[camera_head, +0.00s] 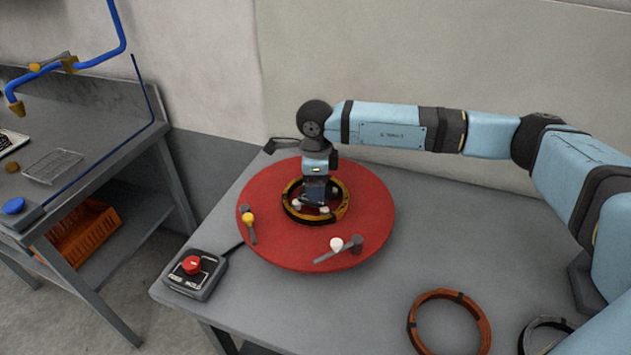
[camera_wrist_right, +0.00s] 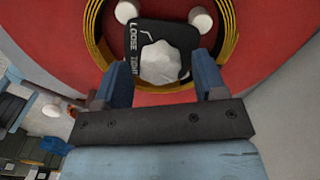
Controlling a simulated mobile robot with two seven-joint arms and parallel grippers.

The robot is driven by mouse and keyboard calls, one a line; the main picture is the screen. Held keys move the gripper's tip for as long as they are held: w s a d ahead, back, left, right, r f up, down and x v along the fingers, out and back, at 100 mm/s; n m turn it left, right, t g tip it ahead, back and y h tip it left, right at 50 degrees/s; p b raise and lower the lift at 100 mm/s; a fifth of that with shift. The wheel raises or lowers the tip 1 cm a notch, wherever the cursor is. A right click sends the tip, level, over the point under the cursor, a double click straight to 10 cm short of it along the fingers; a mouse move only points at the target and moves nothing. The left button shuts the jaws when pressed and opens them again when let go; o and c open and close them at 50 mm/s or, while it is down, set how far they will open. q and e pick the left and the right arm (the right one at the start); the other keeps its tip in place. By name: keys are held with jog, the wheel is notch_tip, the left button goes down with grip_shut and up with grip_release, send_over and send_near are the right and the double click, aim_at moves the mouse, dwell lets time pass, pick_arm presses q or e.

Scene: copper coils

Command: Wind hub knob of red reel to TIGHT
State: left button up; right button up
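The red reel (camera_head: 290,245) lies flat on the grey table, with a coil ring (camera_head: 340,208) around its middle. My right gripper (camera_head: 316,195) points down over the hub inside that ring. In the right wrist view the pale hub knob (camera_wrist_right: 160,66) sits on a dark plate (camera_wrist_right: 152,32) lettered "LOOSE" and, partly covered, what looks like "TIGHT". The right gripper's fingers (camera_wrist_right: 163,76) stand apart on either side of the knob, with gaps showing. The pointer's exact setting cannot be told. My left gripper is not in view.
A yellow-knobbed lever (camera_head: 248,224) and a white-knobbed lever (camera_head: 337,244) sit on the reel. A red-button box (camera_head: 194,270) stands at the table's left corner. A copper coil (camera_head: 449,318) lies at the front right, beside a dark ring (camera_head: 545,330). A wall rises behind.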

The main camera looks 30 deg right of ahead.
jog(key=c, duration=0.9)
